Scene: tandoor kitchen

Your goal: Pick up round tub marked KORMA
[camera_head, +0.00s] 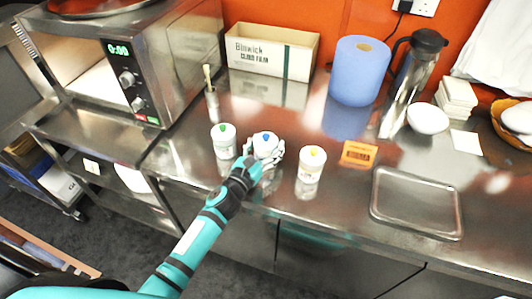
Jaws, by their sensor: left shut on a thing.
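Three white round tubs stand in a row on the steel counter. The tub looks upright. My right gripper is not in view.
An orange card (359,154) lies right of the yellow-knobbed tub, beside an empty metal tray (416,203). Behind are a cling film box (271,52), a blue paper roll (360,71), a steel flask (412,75) and a white bowl (428,118). A microwave (150,60) stands left.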

